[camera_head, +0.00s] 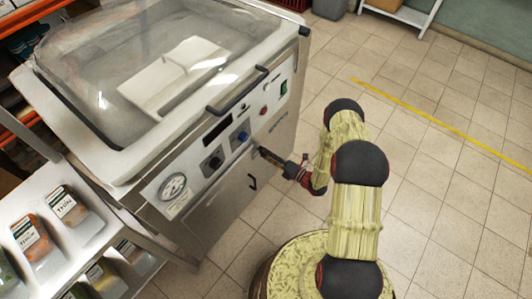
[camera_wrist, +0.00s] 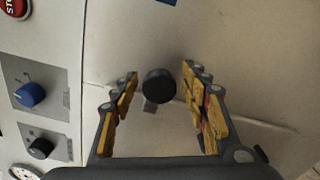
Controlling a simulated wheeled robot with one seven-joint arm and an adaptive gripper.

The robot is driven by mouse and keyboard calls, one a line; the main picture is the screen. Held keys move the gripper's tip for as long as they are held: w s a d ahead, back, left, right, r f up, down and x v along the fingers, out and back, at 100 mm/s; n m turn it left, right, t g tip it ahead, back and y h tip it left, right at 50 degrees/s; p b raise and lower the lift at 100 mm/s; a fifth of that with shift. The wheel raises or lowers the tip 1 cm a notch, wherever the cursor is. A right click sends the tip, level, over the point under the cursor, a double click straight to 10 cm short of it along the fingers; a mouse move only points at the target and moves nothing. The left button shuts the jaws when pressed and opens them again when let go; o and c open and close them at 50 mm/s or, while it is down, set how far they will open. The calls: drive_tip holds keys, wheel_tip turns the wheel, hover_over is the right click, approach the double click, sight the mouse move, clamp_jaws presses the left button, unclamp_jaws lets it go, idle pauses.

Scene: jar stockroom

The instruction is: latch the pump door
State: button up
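The pump door (camera_head: 228,200) is the lower front panel of the steel vacuum machine, with a small black handle (camera_head: 252,181). It looks flush or nearly flush with the front; I cannot tell whether a narrow gap remains. In the wrist view a round black latch knob (camera_wrist: 159,86) with a small grey tab beside it sits near the panel seam. My gripper (camera_wrist: 160,73) is open, with its yellow fingers on either side of the knob and visible space on both sides. In the head view my gripper (camera_head: 269,156) is at the machine's front and hides the knob.
Above the door are a blue dial (camera_head: 243,136), a black dial (camera_head: 215,162), a gauge (camera_head: 172,187) and a red stop button (camera_wrist: 16,7). The clear lid's handle bar (camera_head: 238,90) projects above. Tiled floor at right is clear.

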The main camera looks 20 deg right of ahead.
drive_tip(key=shift+s, duration=0.1)
drive_tip(key=v, duration=1.2)
idle(0.5)
